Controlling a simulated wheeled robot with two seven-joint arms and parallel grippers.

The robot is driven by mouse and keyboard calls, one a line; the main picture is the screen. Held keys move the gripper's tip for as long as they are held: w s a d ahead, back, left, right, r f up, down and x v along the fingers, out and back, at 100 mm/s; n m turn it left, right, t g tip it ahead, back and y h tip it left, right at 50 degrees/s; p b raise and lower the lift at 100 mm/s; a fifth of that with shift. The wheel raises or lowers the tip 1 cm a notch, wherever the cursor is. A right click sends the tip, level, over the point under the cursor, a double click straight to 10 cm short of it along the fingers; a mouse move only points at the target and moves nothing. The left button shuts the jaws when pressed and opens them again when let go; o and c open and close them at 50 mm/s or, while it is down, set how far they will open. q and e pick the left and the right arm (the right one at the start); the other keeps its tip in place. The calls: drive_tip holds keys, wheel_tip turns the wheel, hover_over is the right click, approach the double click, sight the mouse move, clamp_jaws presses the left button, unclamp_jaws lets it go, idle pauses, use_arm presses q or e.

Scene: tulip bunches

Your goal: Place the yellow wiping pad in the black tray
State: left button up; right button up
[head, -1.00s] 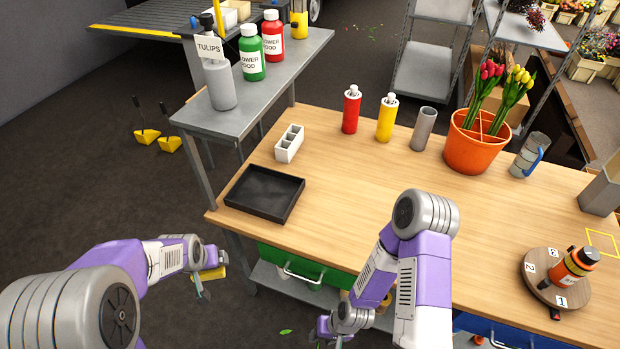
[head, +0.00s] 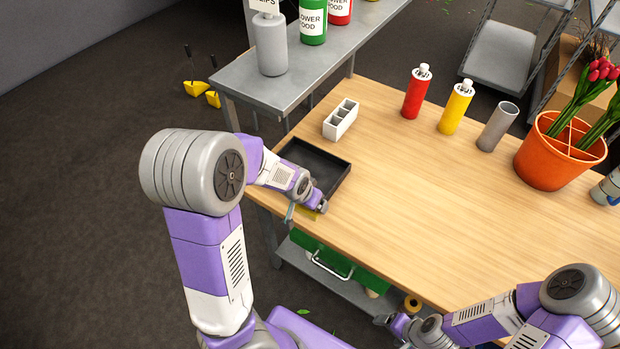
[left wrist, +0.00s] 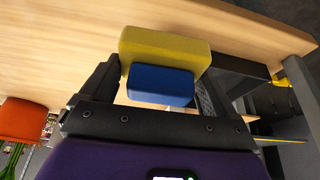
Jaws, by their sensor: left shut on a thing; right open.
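The black tray (head: 318,160) lies on the wooden table near its left front corner, with no object seen in the part that shows. My left gripper (head: 308,212) is at the tray's front edge and hides part of it. It is shut on the yellow wiping pad (left wrist: 165,45), which has a blue block (left wrist: 160,86) on it, between the fingers in the left wrist view. In the head view only a sliver of yellow shows under the gripper. My right gripper (head: 393,323) is open and low in front of the table.
A white divided holder (head: 341,119) stands behind the tray. Red (head: 416,93) and yellow (head: 456,108) bottles, a grey cylinder (head: 498,126) and an orange pot (head: 552,160) stand farther right. A grey shelf (head: 310,70) adjoins behind. The table middle is clear.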

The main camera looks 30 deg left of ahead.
use_arm(q)
drive_tip(key=s+a+f+b, duration=0.2)
drive_tip(key=a+f+b, duration=0.1)
drive_tip(key=a, duration=0.5)
drive_tip(key=b, duration=0.2)
hover_over(317, 173)
drive_tip(key=s, duration=0.2)
drive_tip(key=shift+a, duration=0.1)
drive_tip(key=shift+w+f+b, duration=0.2)
drive_tip(key=shift+f+b, duration=0.15)
drive_tip(key=shift+f, duration=1.45)
drive_tip(key=shift+f, duration=0.1)
drive_tip(key=shift+f, duration=0.15)
drive_tip(key=o, duration=0.7)
drive_tip(key=shift+c, duration=0.2)
